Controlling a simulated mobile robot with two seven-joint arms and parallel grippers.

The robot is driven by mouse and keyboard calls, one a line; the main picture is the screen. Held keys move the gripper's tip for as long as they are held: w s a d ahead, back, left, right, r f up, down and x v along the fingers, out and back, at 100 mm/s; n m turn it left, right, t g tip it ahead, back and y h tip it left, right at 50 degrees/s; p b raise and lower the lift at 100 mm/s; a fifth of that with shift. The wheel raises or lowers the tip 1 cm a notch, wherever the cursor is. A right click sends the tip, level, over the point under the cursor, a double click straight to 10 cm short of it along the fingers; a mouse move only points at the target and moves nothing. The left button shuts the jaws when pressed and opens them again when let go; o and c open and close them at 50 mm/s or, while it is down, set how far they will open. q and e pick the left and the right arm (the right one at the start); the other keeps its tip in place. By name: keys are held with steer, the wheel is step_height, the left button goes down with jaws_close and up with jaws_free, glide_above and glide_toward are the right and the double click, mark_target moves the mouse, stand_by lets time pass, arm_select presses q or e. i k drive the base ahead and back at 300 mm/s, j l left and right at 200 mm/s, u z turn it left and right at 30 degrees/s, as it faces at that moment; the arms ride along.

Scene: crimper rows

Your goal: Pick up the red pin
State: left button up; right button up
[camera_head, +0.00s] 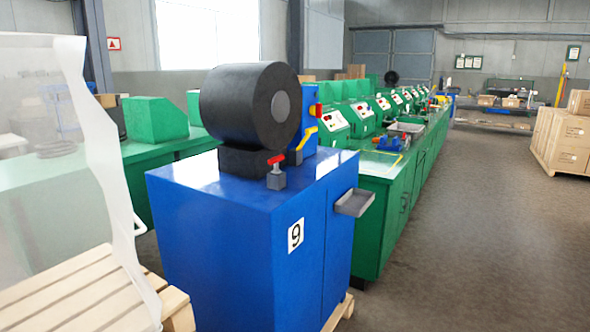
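A red pin (276,160) with a T-shaped top stands upright in a small grey block (276,181). The block sits on top of the blue cabinet (215,190) marked 9, in front of a large black drum (251,105). Neither of my grippers shows in the head view.
A grey tray (354,203) juts from the cabinet's right side. A yellow lever (307,137) is beside the drum. A wooden pallet (75,290) and a translucent sheet are at the left.

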mark_target(275, 160)
steer(key=u, duration=0.95)
steer(key=i+l+u, duration=0.1)
steer(key=l+u, duration=0.7)
steer(key=u, duration=0.15)
steer(key=l+u, duration=0.2)
steer(key=l, duration=0.25)
steer(key=k+l+u, duration=0.1)
steer(key=l+u, duration=0.15)
steer(key=l, duration=0.2)
